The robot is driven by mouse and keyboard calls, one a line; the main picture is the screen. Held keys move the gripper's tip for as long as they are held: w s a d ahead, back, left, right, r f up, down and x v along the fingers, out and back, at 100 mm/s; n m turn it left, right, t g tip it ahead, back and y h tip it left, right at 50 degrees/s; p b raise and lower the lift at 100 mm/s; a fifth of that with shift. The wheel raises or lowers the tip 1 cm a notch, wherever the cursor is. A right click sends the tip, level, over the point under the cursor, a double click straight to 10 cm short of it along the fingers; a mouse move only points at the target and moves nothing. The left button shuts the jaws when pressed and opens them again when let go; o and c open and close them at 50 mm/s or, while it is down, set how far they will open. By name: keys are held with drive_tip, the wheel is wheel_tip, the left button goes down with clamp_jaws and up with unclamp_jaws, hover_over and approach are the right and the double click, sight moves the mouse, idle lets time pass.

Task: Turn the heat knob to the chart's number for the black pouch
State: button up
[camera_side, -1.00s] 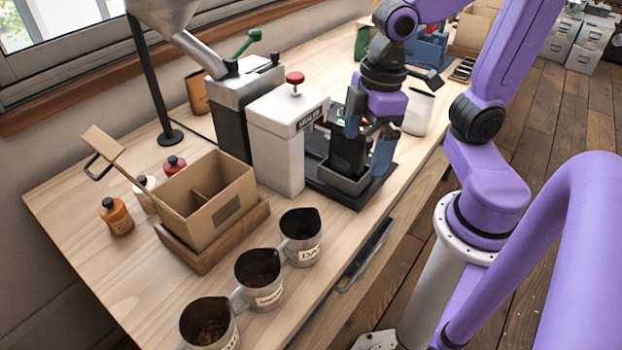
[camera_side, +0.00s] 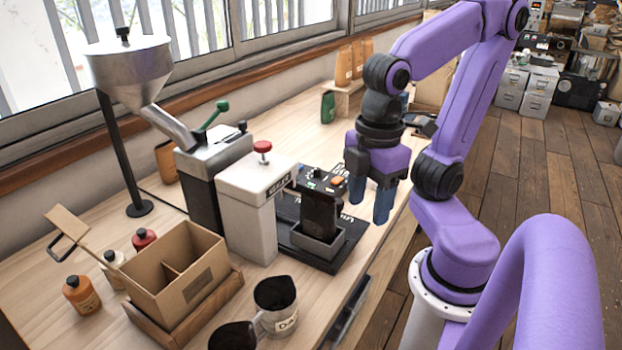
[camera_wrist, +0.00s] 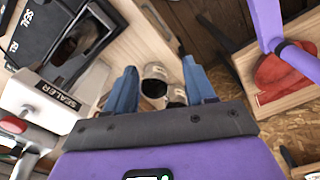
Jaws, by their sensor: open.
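A black pouch (camera_side: 319,217) stands upright in a small grey tray (camera_side: 317,246) on a dark base in front of the white sealer (camera_side: 250,215). Behind the pouch is a dark control panel (camera_side: 318,179) with small lights and an orange knob (camera_side: 338,181). I cannot tell for sure that this is the heat knob, and its setting is unreadable. I see no readable chart. My gripper (camera_side: 369,203) is open and empty, right of the pouch and apart from it. In the wrist view my gripper (camera_wrist: 160,68) points down, with the sealer (camera_wrist: 40,100) at left.
Metal cups (camera_side: 275,304) stand at the table's front; they show between my fingers in the wrist view (camera_wrist: 155,82). A cardboard box (camera_side: 190,275) and several bottles (camera_side: 82,294) are at left. A hopper (camera_side: 130,65) stands behind.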

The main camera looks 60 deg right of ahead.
drive_tip(key=w+r+m, duration=0.4)
drive_tip(key=w+m, duration=0.1)
drive_tip(key=w, duration=0.6)
drive_tip(key=w+d+m, duration=0.5)
drive_tip(key=w+d, duration=0.4)
drive_tip(key=w, duration=0.4)
drive_tip(key=m, duration=0.7)
hover_over(317, 168)
drive_tip(key=f, duration=0.2)
wheel_tip(317, 168, down, 22)
drive_tip(key=shift+s+a+r, duration=0.1)
drive_tip(key=shift+a, duration=0.05)
clamp_jaws()
